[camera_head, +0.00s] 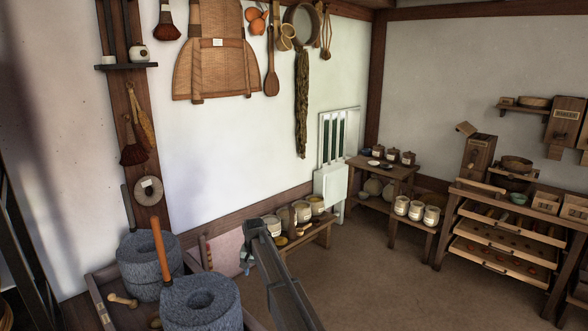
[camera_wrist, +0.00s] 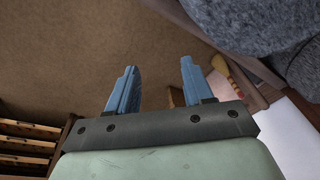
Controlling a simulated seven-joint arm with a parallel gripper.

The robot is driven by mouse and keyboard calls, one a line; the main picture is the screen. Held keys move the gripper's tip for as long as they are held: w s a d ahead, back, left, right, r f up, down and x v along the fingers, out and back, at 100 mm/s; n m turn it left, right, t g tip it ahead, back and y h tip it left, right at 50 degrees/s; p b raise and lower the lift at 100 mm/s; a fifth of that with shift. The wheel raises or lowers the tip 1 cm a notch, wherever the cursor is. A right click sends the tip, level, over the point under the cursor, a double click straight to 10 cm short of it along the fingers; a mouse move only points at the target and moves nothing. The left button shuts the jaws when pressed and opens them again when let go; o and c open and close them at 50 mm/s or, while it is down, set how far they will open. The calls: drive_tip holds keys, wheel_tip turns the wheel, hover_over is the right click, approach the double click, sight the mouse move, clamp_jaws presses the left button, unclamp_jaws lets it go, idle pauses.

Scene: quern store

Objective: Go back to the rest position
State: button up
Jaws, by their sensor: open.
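My gripper (camera_wrist: 157,75) shows in the wrist view with its two blue fingers apart and nothing between them. Below the fingertips in that view is bare brown floor. In the head view the gripper (camera_head: 247,262) is mostly hidden behind my dark arm link, just right of the grey stone querns. The front quern (camera_head: 205,311) has a round hollow in its top. A grey stone edge (camera_wrist: 225,22) fills the top right of the wrist view, apart from the fingers.
The querns stand in a wooden tray (camera_head: 98,302). A low bench (camera_head: 318,230) with several labelled jars stands behind my arm. A small table (camera_head: 390,172) and a drawer rack (camera_head: 500,245) stand farther right. The floor (camera_head: 385,280) between is clear. Tools hang on the wall.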

drive_tip(key=s+d+f+g+h, duration=0.1)
drive_tip(key=s+d+f+g, duration=0.1)
drive_tip(key=s+d+f, duration=1)
drive_tip(key=s+d+f+g, duration=0.2)
drive_tip(key=s+d+f, duration=0.6)
drive_tip(key=s+f, duration=0.75)
drive_tip(key=s+d+f+g, duration=0.1)
drive_tip(key=s+d+f, duration=0.2)
drive_tip(key=s, duration=0.9)
drive_tip(key=s+d+f+g, duration=0.2)
drive_tip(key=s+d+f, duration=0.1)
drive_tip(key=s, duration=1)
drive_tip(key=s+d+f+n+g, duration=0.1)
drive_tip(key=s+d+f, duration=0.2)
drive_tip(key=s, duration=1)
drive_tip(key=shift+d+f, duration=0.2)
drive_tip(key=shift+d, duration=1.05)
